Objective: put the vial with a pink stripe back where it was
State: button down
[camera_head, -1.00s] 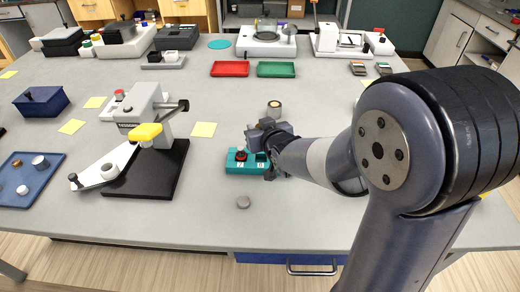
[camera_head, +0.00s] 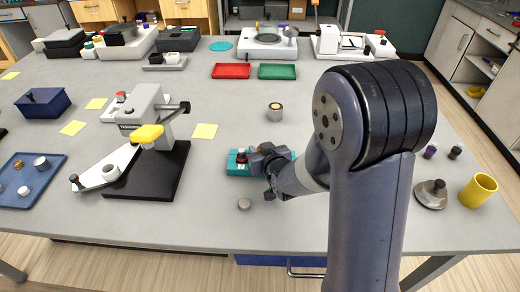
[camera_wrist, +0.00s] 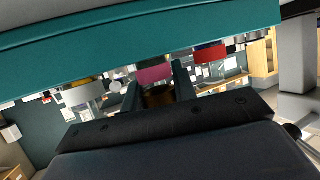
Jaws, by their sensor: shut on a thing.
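My gripper (camera_wrist: 157,90) is shut on the vial with a pink stripe (camera_wrist: 155,74); its pink band and a brown part below it show between the fingers in the wrist view. In the head view my gripper (camera_head: 268,185) is at the front of the teal rack (camera_head: 234,168) and covers much of its middle and right. The held vial is hidden there. A vial with a red top (camera_head: 241,158) stands in the left part of the rack. The teal rack (camera_wrist: 150,35) fills the top of the wrist view. I cannot tell whether the held vial touches it.
A small grey disc (camera_head: 244,204) lies in front of the rack, and a round tin (camera_head: 275,112) stands behind it. A black-based device (camera_head: 150,170) is to the left. A metal weight (camera_head: 432,193) and a yellow cup (camera_head: 479,190) stand at the right.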

jog(key=shift+f, duration=0.2)
jog(key=c, duration=1.4)
grip_release()
jog(key=shift+r, duration=0.1)
jog(key=shift+r, duration=0.1)
jog(key=shift+s+r, duration=0.1)
jog(key=shift+r, duration=0.05)
jog(key=v, duration=1.1)
jog(key=shift+s+b, duration=0.35)
jog(key=shift+d, duration=0.1)
